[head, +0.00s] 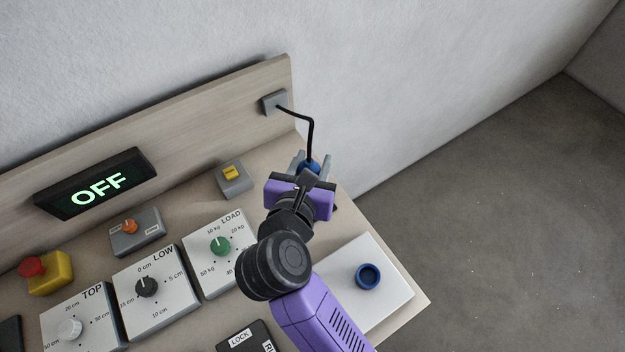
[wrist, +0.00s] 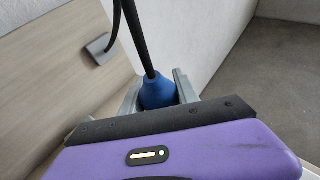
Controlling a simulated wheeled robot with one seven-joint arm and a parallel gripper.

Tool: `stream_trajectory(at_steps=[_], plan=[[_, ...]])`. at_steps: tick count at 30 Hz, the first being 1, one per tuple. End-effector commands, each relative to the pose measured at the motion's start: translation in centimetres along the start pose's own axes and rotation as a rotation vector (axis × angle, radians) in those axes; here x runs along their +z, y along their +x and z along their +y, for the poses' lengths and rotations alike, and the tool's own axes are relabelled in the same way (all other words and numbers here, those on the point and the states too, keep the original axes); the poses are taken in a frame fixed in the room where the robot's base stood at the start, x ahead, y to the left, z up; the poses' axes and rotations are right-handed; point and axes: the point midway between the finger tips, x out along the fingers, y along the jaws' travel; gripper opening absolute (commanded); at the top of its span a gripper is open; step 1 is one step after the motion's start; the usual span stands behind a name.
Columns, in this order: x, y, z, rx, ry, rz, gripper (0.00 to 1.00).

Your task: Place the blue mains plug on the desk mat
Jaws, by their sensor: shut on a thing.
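The blue mains plug (head: 313,167) is between the fingers of my gripper (head: 312,160), which is shut on it. In the wrist view the blue plug (wrist: 157,92) sits between the two grey fingers of my gripper (wrist: 157,88), with its black cable running up from it. The plug's lower end is hidden by my gripper. The plug is held near the right end of the desk, in front of the backboard. I cannot make out a desk mat for certain; a dark patch (head: 10,333) shows at the lower left edge.
The black cable (head: 312,130) runs from a grey box (head: 274,102) on the backboard. A white plate (head: 390,290) with a blue round socket (head: 367,276) lies right of my arm. Dial panels (head: 157,290), a yellow-button box (head: 233,178) and a red emergency button (head: 33,267) stand left.

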Motion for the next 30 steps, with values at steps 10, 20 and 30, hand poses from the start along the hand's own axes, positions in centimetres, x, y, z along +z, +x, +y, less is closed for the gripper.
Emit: stream_trajectory(at_steps=[10, 20, 30], plan=[[-3.5, 1.4, 0.0, 0.0, -0.002, 0.0, 0.0], [-6.7, 2.8, 0.1, 0.001, 0.0, -0.002, 0.0], [-6.9, 2.9, 0.0, 0.001, 0.001, -0.002, 0.0]])
